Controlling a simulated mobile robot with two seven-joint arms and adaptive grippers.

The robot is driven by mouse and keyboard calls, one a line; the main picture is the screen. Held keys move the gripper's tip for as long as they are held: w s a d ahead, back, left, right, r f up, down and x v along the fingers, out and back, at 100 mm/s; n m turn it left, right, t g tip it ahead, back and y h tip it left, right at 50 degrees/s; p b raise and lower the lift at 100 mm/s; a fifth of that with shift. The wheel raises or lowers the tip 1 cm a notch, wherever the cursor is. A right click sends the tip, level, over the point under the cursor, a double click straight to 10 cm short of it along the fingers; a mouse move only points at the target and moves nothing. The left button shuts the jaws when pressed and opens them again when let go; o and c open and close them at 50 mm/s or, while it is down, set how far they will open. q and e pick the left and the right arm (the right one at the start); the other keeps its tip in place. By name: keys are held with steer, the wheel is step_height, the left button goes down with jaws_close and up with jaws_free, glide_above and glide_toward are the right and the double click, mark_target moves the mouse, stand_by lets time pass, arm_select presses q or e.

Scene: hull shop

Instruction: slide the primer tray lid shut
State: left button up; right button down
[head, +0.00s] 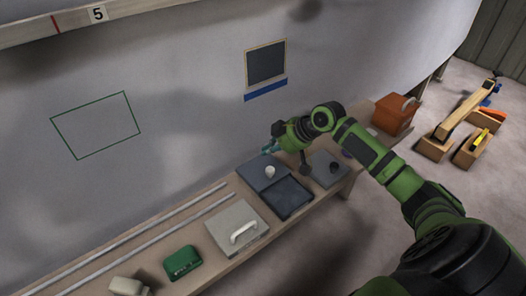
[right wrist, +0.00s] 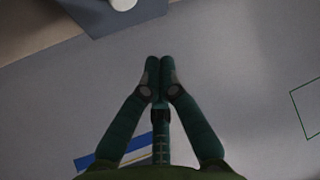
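The primer tray (head: 289,208) is a dark blue-grey box on the bench, its near part open. Its flat grey-blue lid (head: 256,176) with a round pale knob (head: 270,171) sits toward the wall side, leaving that near part uncovered. The lid's edge (right wrist: 100,24) and the knob (right wrist: 122,3) show at the top of the right wrist view. My right gripper (head: 267,149) is beyond the lid, on the wall side, and apart from the knob. Its fingertips (right wrist: 160,66) are together with nothing between them. My left gripper is out of view.
A grey plate with a dark knob (head: 333,167) lies to the right on the bench. A grey case with a white handle (head: 235,219), a green box (head: 181,262) and metal rails (head: 150,240) lie left. An orange box (head: 393,116) stands at the far right end.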

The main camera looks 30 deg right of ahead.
mark_target(265, 175)
steer(key=x, duration=0.8)
steer(key=shift+w+a+f+b, duration=0.15)
steer(key=shift+f+b, duration=0.05)
steer(key=shift+b, duration=0.2)
steer(key=s+d, duration=0.2)
steer(key=s, duration=0.1)
steer(key=shift+p, duration=0.4)
steer(key=shift+s+d+f, duration=0.15)
steer(key=shift+s, duration=0.15)
